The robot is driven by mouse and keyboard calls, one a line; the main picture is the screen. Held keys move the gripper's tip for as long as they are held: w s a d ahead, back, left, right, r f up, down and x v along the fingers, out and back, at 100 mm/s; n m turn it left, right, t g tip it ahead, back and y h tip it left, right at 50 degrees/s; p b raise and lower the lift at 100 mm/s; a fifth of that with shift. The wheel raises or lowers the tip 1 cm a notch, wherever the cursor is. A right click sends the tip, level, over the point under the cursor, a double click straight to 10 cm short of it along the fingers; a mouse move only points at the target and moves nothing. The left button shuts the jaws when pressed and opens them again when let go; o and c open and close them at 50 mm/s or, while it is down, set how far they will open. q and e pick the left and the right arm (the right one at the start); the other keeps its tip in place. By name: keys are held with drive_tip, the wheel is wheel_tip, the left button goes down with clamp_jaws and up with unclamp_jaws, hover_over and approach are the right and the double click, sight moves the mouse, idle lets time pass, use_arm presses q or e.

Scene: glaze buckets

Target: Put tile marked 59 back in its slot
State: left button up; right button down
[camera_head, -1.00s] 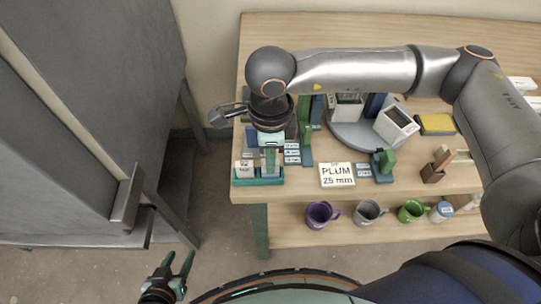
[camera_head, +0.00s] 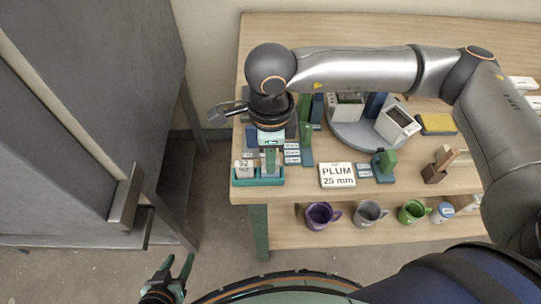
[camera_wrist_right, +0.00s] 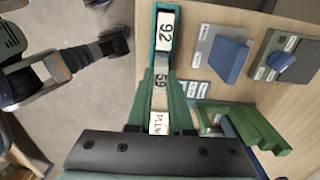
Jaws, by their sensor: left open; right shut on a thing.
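The tile marked 59 (camera_wrist_right: 160,82) is pale with dark digits, seen from above in the right wrist view. My right gripper (camera_head: 270,164) is shut on it, with a green finger on each side. The teal rack (camera_head: 258,182) is at the table's front left corner, directly under this gripper. The tile marked 92 (camera_wrist_right: 165,32) stands in the rack's end, in line with 59; a label reading PLUM (camera_wrist_right: 159,122) shows on the other side. I cannot tell how deep 59 sits. My left gripper (camera_head: 177,270) is open and empty, low over the floor.
A PLUM 25 mm sign (camera_head: 337,176) lies right of the rack. Green and blue blocks (camera_head: 305,118) stand behind it. A round grey stand (camera_head: 352,135) holds white containers. Mugs (camera_head: 321,215) sit on the lower shelf. A grey cabinet (camera_head: 90,120) stands left, across a floor gap.

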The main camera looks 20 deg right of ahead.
drive_tip(key=shift+f+b, duration=0.3)
drive_tip(key=shift+b, duration=0.1)
drive_tip(key=c, duration=0.7)
unclamp_jaws()
drive_tip(key=shift+c, duration=0.2)
drive_tip(key=shift+r+p, duration=1.7)
drive_tip(key=shift+r, duration=1.85)
drive_tip(key=shift+s+f, duration=0.1)
drive_tip(key=shift+s, duration=0.05)
